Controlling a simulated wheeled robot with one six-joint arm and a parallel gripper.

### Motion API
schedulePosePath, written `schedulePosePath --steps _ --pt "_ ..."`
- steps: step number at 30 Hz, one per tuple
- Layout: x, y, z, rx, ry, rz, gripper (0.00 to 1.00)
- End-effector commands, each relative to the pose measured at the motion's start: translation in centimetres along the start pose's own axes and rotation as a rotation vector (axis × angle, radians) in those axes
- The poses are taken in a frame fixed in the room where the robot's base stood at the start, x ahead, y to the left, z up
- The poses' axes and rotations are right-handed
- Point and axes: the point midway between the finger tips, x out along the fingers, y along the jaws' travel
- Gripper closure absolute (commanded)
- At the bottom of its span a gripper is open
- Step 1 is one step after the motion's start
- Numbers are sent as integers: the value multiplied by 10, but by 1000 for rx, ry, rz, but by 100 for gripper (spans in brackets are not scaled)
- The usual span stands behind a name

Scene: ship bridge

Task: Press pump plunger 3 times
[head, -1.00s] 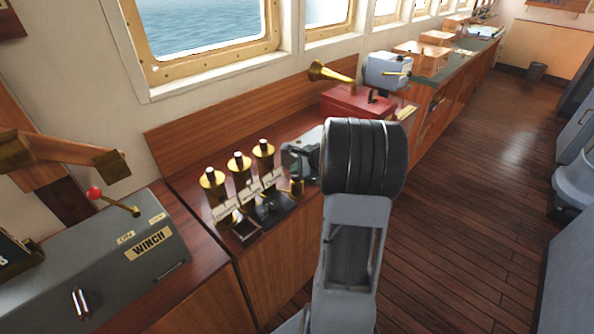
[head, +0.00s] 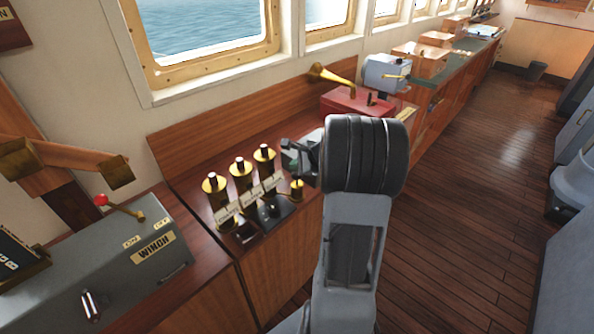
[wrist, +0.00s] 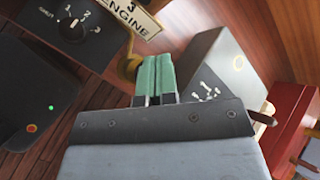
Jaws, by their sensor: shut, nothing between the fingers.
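A small brass piece that looks like the pump plunger (head: 296,187) stands at the right end of the black selector panel (head: 272,209). In the wrist view, brass (wrist: 129,66) shows just left of my fingertips, partly hidden by them. My gripper (wrist: 155,74) is shut and empty, its two green-padded fingers together. In the head view my gripper (head: 291,152) is partly hidden by my own arm, above and close to the brass piece. I cannot tell whether they touch. The selector dial (wrist: 72,28) and the "3 ENGINE" label (wrist: 130,18) show in the wrist view.
Three brass cylinders with white tops (head: 240,166) stand in a row left of my gripper. A grey winch box (head: 110,260) with a red-knobbed lever is at left. A red box with a brass horn (head: 350,101) stands beyond. Open floor lies to the right.

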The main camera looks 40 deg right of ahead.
Motion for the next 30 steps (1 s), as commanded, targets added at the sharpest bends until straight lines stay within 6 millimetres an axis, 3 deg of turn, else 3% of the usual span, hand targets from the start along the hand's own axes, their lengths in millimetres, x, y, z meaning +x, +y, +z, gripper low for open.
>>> schedulePosePath --steps 17,30 --pt "-6 -5 4 -2 1 -2 100" --pt "-34 -25 25 -2 1 -3 100"
